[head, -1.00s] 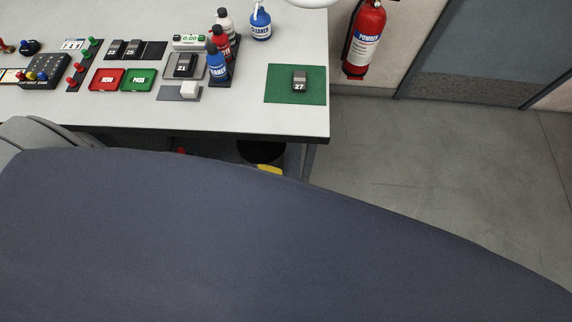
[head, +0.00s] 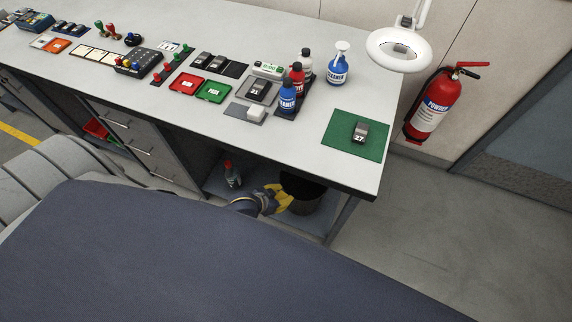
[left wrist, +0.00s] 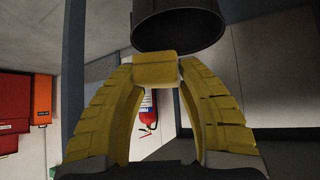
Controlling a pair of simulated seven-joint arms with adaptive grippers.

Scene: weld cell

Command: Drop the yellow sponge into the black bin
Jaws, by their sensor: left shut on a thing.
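The yellow sponge (left wrist: 155,69) is pinched between the yellow fingertips of my left gripper (left wrist: 156,75) in the left wrist view. In the head view my left gripper (head: 280,198) reaches under the bench beside the black bin (head: 308,205), at its left rim. The sponge is hard to tell from the yellow fingers there. The bin stands on the lower shelf, and the gripper hides part of its left side. In the left wrist view the bin (left wrist: 178,25) is just beyond the sponge. I cannot tell whether they touch. My right gripper is out of view.
The bench top (head: 215,130) overhangs the bin, with a bench leg (head: 341,220) to its right. A red-capped bottle (head: 231,174) stands on the shelf left of the gripper. A fire extinguisher (head: 434,105) hangs on the wall. Floor at the right is clear.

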